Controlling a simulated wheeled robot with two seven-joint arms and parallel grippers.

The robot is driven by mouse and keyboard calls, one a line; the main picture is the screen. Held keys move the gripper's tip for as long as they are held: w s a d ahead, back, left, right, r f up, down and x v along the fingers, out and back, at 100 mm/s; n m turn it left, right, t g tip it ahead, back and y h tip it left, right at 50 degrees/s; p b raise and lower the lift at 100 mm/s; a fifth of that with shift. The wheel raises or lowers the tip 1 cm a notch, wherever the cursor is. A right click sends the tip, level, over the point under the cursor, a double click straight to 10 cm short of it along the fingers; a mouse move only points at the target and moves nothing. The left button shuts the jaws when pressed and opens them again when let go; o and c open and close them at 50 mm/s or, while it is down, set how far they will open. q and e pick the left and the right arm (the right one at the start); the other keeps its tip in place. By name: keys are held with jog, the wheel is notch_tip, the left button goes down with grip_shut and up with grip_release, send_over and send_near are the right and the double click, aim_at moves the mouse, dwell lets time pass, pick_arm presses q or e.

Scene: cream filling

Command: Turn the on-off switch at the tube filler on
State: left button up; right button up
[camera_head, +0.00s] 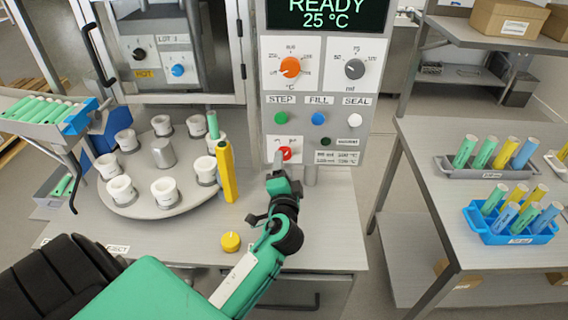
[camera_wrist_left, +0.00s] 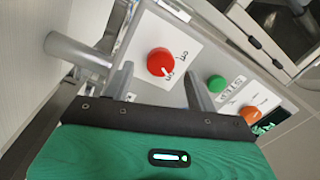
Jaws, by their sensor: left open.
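The on-off switch is a small red knob (camera_head: 286,153) on a white plate low on the tube filler's grey control panel (camera_head: 269,126). In the left wrist view the red knob (camera_wrist_left: 161,61) shows large, with a white mark at its lower edge and small lettering beside it that I cannot read for certain. My left gripper (camera_head: 281,168) is just in front of and below the knob, partly overlapping it. Its fingers (camera_wrist_left: 160,84) are open, one on each side of the knob in the picture; contact cannot be told. My right gripper is not in view.
A turntable (camera_head: 156,204) with white cups stands left, beside a yellow upright part (camera_head: 227,172). Tube racks stand on the right table (camera_head: 435,150).

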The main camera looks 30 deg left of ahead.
pick_arm(q)
jog(key=b+v, duration=0.3)
jog(key=v, duration=0.7)
jog(key=shift+s, duration=0.25)
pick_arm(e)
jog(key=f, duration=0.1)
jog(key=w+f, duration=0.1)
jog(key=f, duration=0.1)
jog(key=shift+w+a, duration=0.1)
pick_arm(q)
jog(key=shift+d, duration=0.1)
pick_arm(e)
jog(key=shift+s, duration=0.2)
